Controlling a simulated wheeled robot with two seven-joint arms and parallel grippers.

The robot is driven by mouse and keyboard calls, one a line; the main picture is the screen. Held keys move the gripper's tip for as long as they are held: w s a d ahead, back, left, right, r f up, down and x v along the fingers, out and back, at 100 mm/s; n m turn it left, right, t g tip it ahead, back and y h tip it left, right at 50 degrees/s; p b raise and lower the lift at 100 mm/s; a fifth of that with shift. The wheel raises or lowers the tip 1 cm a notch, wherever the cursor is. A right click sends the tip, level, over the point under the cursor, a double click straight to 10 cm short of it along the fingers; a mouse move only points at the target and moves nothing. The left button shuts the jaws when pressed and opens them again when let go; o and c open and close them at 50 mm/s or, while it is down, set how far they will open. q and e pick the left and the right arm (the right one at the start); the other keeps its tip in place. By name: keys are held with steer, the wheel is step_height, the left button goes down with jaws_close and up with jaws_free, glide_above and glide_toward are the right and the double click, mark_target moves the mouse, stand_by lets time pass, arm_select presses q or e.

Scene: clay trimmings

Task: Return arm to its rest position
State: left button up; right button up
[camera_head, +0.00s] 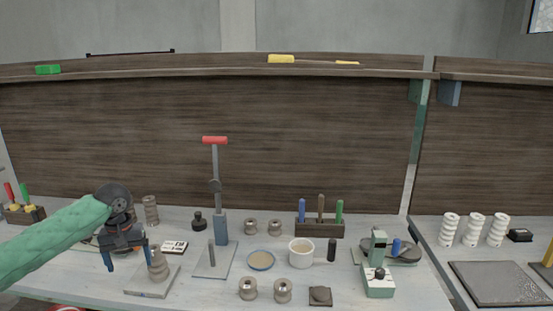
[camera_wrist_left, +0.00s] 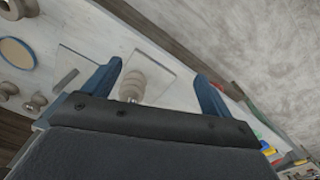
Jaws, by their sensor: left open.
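My left arm, in a green sleeve, comes in from the left in the head view. Its gripper (camera_head: 128,259) is open with blue fingers pointing down, over the left part of the workbench (camera_head: 205,288). Nothing shows clamped between the fingers. A beige ribbed piece (camera_head: 158,268) stands on a flat plate (camera_head: 135,287) just right of the gripper. In the left wrist view the open fingers (camera_wrist_left: 156,84) frame the ribbed piece (camera_wrist_left: 132,76), which appears beyond them; I cannot tell any contact. My right gripper is in neither view.
A lever press with a red handle (camera_head: 215,140) stands right of the gripper. A white cup (camera_head: 301,253), a tool block (camera_head: 319,229) and several spools (camera_head: 248,288) crowd the middle. A small rack (camera_head: 38,215) stands at far left. A shelf (camera_head: 200,72) runs above.

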arm_select(q)
steer(key=s+d+f+m+t+h, duration=0.1)
steer(key=s+d+f+m, duration=0.2)
steer(key=s+d+f, duration=0.6)
steer(key=s+d+f+m+t+h, duration=0.1)
steer(key=s+d+f+m, duration=0.35)
steer(key=d+f, duration=0.8)
steer(key=s+a+f+n+t+y, duration=0.1)
steer(key=s+f, duration=0.1)
steer(key=s, duration=1)
steer(key=s+a+f+n+t+y, duration=0.1)
steer(key=s+f, duration=0.2)
steer(key=s, duration=1)
step_height(320, 180, down, 25)
steer(key=w+d+g, duration=0.2)
steer(key=s+f, duration=0.3)
steer(key=f, duration=0.7)
steer(key=s+f, duration=0.4)
steer(key=f, duration=0.6)
steer(key=shift+d+h, duration=0.3)
steer(key=shift+d, duration=0.1)
